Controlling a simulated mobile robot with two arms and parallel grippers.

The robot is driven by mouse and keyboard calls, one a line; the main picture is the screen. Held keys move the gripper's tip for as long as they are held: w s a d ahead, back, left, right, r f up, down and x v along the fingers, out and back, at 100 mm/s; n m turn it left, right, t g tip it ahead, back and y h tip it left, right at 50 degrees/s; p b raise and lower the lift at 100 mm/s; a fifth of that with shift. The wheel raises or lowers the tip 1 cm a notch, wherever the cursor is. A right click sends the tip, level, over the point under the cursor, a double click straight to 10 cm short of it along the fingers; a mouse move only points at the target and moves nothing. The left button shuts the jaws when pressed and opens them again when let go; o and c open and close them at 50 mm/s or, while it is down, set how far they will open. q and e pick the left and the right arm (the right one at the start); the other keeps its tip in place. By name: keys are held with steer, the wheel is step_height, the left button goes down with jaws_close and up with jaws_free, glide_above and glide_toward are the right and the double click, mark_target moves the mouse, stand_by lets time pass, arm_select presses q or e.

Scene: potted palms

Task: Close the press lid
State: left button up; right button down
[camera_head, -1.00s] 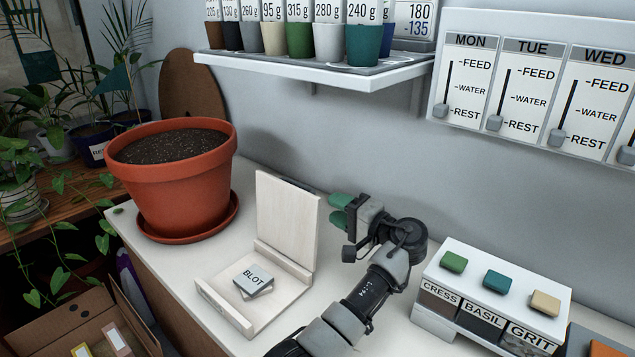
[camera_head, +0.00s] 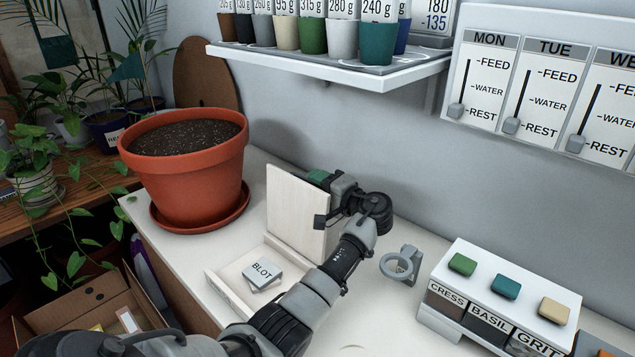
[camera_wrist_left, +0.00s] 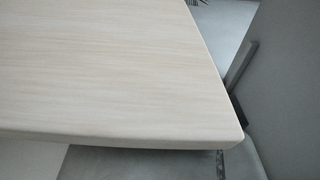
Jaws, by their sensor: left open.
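The press is a pale wooden base (camera_head: 222,292) on the white bench, with its flat lid (camera_head: 292,212) standing upright at the back edge. A grey block marked BLOT (camera_head: 262,275) lies on the base. My left gripper (camera_head: 318,178) is at the upper right edge of the lid, its green fingertips mostly hidden behind it. It is open, and I cannot tell whether it touches the lid. In the left wrist view the pale lid (camera_wrist_left: 110,75) fills the upper left, close to the camera. My right gripper is not in view.
A terracotta pot (camera_head: 190,165) on a saucer stands left of the press. A grey ring holder (camera_head: 398,266) and a box with coloured buttons (camera_head: 500,290) stand to the right. A shelf of small pots (camera_head: 330,72) hangs above the bench.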

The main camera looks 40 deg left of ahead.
arm_select(q)
steer(key=shift+a, duration=0.15)
steer(key=shift+c, duration=0.4)
jaws_close()
steer(key=shift+s, duration=0.15)
steer(key=s+n+b, duration=0.5)
steer(key=s+n, duration=0.2)
steer(key=s, duration=0.4)
steer(key=shift+a+r, duration=0.3)
steer(key=shift+a, duration=0.1)
steer(key=shift+s, duration=0.1)
